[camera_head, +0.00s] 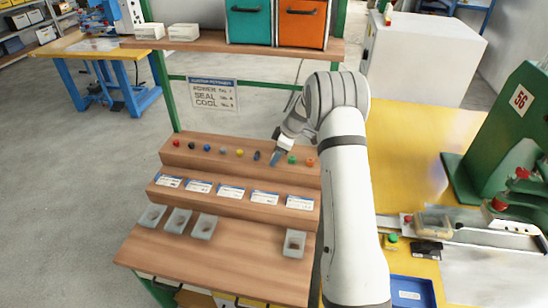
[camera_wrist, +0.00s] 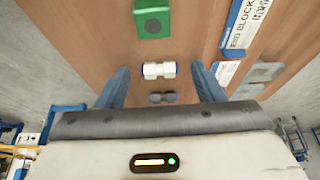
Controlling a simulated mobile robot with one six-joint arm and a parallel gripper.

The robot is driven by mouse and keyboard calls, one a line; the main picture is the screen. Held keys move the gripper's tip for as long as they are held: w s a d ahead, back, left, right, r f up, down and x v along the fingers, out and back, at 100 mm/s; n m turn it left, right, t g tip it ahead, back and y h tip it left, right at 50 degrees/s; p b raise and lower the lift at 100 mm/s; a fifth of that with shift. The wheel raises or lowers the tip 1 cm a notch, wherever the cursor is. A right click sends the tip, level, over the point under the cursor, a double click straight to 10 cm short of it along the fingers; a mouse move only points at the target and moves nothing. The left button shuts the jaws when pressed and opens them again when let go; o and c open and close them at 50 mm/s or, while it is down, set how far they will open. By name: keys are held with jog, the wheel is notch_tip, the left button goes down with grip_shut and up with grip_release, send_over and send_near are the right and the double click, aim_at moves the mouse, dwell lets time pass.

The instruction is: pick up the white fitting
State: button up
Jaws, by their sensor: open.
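The white fitting (camera_wrist: 159,70) lies on the wooden step, seen from above in the wrist view. My gripper (camera_wrist: 160,67) is open, with one blue finger on each side of the fitting and a gap to both. In the head view my gripper (camera_head: 276,157) is over the top step, in the row of small parts, and I cannot make out the white fitting there. I cannot tell the height of the fingertips over the wood.
A green block (camera_wrist: 152,22) and a dark fitting (camera_wrist: 162,98) lie close on either side of the white fitting. Several coloured parts line the top step (camera_head: 205,163). Label cards (camera_head: 231,193) and small trays (camera_head: 204,227) are below. A shelf (camera_head: 200,45) stands behind.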

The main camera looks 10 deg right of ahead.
jog(key=shift+c, duration=0.3)
jog(key=c, duration=1)
